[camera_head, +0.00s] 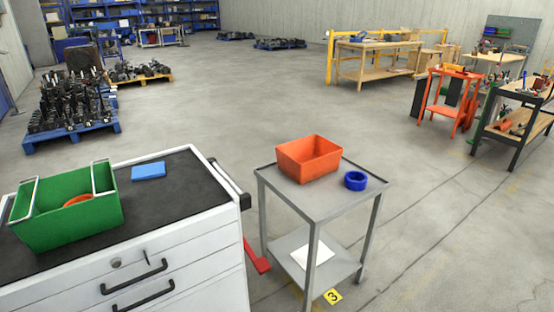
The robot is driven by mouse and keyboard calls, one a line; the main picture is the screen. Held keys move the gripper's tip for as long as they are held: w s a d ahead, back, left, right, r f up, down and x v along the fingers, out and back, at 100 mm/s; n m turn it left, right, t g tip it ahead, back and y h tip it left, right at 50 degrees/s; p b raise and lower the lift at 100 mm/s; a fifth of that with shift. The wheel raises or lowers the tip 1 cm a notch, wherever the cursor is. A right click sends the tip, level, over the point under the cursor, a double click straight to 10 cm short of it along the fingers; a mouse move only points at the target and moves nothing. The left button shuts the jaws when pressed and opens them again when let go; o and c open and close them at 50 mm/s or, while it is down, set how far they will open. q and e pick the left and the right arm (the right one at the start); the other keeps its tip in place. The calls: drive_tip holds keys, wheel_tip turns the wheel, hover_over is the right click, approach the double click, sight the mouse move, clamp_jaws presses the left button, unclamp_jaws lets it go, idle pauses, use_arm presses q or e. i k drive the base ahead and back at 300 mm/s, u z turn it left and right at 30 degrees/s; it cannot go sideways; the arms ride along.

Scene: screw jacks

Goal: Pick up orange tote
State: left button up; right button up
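An orange tote (310,160), an open rectangular bin, stands upright on the top of a small grey metal table (330,203) right of the middle of the head view. It sits toward the table's back left, and nothing touches it from above. Neither of my grippers shows in the head view.
A blue ring-shaped item (355,181) lies right of the tote. A white drawer cabinet (190,248) at left holds a green tote (70,222) with an orange item inside and a blue box (148,171). Open floor lies behind; red and black work tables stand at right.

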sight(306, 159)
drive_tip(key=z, duration=1.45)
drive_tip(key=i, duration=5.4)
drive_tip(key=u, duration=2.85)
drive_tip(key=i, duration=2.55)
